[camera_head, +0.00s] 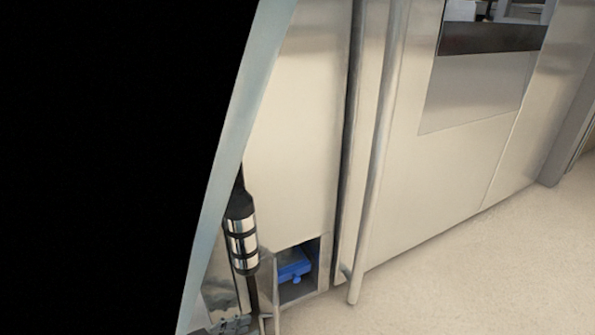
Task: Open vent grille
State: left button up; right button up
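No slatted vent grille can be made out for certain. A small open recess (313,267) shows low in the steel front, with a blue object (294,266) inside it. A narrow steel panel (267,288) stands at the left side of the recess; I cannot tell whether it is the grille. A black and silver arm part, likely mine, hangs just left of the recess. Grey jointed parts at the bottom edge look like my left gripper (235,325), cut off by the frame, with its fingers unclear. My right gripper is not in view.
A large black area with a pale blue edge (232,130) hides the left of the view. A long steel bar (378,150) runs down the front, right of the recess. A dark-topped window panel (480,75) is at upper right. The pale floor (490,275) is clear at lower right.

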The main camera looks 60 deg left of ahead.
pick_arm(q)
jog(key=v, duration=0.7)
jog(key=shift+s, duration=0.3)
jog(key=shift+d, duration=0.1)
